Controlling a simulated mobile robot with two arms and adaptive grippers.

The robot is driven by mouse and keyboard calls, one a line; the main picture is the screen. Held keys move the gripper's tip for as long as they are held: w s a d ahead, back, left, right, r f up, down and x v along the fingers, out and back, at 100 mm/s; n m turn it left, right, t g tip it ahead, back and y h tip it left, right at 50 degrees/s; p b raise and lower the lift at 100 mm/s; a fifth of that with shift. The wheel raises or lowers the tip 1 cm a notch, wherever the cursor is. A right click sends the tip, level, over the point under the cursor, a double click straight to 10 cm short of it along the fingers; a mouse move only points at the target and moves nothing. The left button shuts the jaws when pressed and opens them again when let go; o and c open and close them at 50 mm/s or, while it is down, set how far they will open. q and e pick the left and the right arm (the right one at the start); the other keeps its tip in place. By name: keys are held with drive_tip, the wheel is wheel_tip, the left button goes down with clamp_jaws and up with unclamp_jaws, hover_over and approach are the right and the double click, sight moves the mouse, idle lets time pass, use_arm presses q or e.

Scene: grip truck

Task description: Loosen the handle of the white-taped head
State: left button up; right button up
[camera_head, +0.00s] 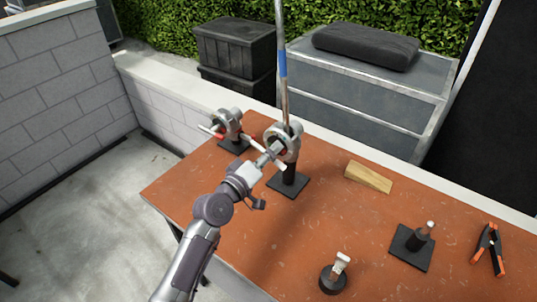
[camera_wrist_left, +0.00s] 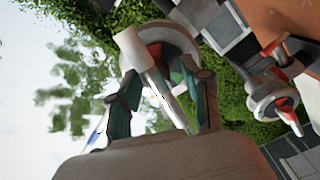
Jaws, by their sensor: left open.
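A round grey grip head (camera_head: 283,140) stands on a black post and square base near the middle of the table's far edge. A tall metal pole (camera_head: 285,95) with a blue band rises at it. My left gripper (camera_head: 270,156) is at this head's front. In the left wrist view, a handle bar with a thick white end (camera_wrist_left: 133,48) crosses in front of the head (camera_wrist_left: 172,42), between the open fingers (camera_wrist_left: 165,90). I cannot tell whether they touch it. A second grip head (camera_head: 229,120) with red parts stands to the left. My right gripper is out of view.
The orange-brown table (camera_head: 290,230) holds a wooden wedge (camera_head: 368,177), a black base with a short post (camera_head: 412,246), an orange-tipped clamp (camera_head: 488,249) and a small round-based item (camera_head: 334,276).

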use_arm(q)
drive_tip(key=v, duration=1.2)
drive_tip(key=s+a+f+m+g+y, duration=0.35)
drive_tip(key=s+f+m+g, duration=0.2)
drive_tip(key=s+f, duration=0.5)
drive_tip(key=s+a+f+m+g+y, duration=0.1)
drive_tip(key=s+a+f+g+y, duration=0.15)
drive_tip(key=s+a, duration=0.4)
drive_tip(key=s+a+f+g+y, duration=0.2)
drive_tip(key=s+a+g+y, duration=0.15)
drive_tip(key=s, duration=0.55)
wheel_tip(320, 180, down, 28)
drive_tip(key=s+b, duration=0.1)
drive_tip(key=b, duration=0.1)
drive_tip(key=s+a+f+g, duration=0.1)
drive_tip(key=s+f, duration=0.7)
drive_tip(key=s+a+f+g+y, duration=0.1)
drive_tip(key=s+a+f, duration=0.1)
drive_tip(key=s+f, duration=0.6)
drive_tip(key=shift+s+a+f, duration=0.2)
drive_tip(key=shift+a+f, duration=0.05)
drive_tip(key=shift+f, duration=0.2)
